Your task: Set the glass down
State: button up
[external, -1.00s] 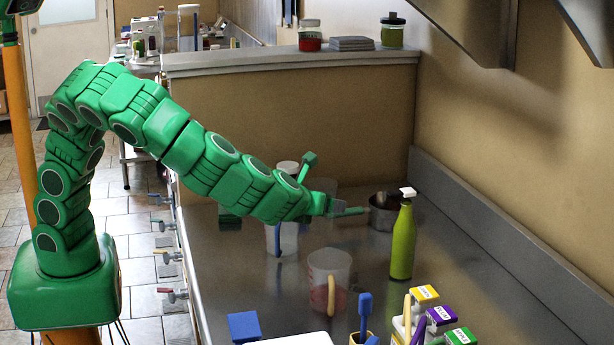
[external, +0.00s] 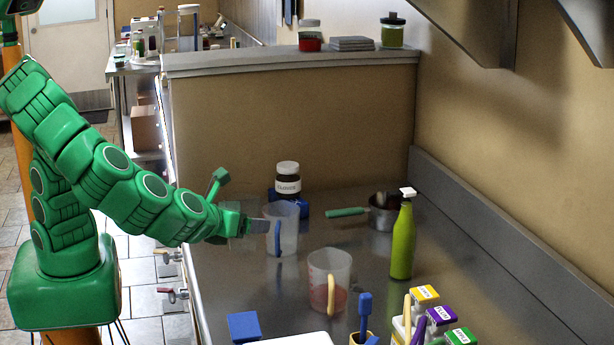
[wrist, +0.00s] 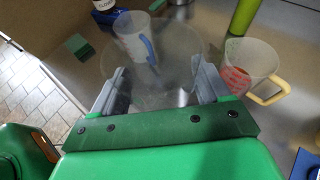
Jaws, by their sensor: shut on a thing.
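A clear, see-through glass (wrist: 166,92) is between the two grey fingers of my gripper (wrist: 161,88) in the wrist view. Its round rim shows as a faint circle, and it looks empty. In the external view my gripper (external: 252,227) is over the left part of the steel counter (external: 222,282), just left of a clear jug with a blue handle (external: 289,226). The glass is very faint there and partly hidden by the gripper. I cannot tell whether its base touches the counter.
A clear jug with a yellow handle and red contents (external: 322,283) stands nearer the camera. A green bottle (external: 402,245) and saucepan (external: 382,217) are to the right. A green square (wrist: 78,46) lies left of the glass.

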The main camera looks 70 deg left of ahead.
aim_at(231, 247)
jog(key=s+a, duration=0.1)
jog(key=s, duration=1.2)
jog(key=shift+m, duration=0.3)
jog(key=w+d+f, duration=0.1)
jog(key=w, duration=0.1)
jog(key=w+d+f, duration=0.1)
jog(key=w+d, duration=0.1)
jog(key=w+d+f, duration=0.1)
jog(key=w+d, duration=0.1)
jog(key=shift+w, duration=0.2)
jog(key=shift+t, duration=0.3)
jog(key=shift+w+d+f, duration=0.5)
jog(key=shift+w+f, duration=0.2)
jog(key=shift+f, duration=0.35)
jog(key=shift+w+d+f, duration=0.55)
jog(key=shift+w+f, duration=0.2)
jog(key=shift+f, duration=0.25)
jog(key=shift+w+d+f, duration=0.5)
jog(key=shift+w+f, duration=0.2)
jog(key=shift+f, duration=1.8)
jog(key=shift+f, duration=0.15)
jog(key=o, duration=1.2)
jog(key=shift+c, duration=0.2)
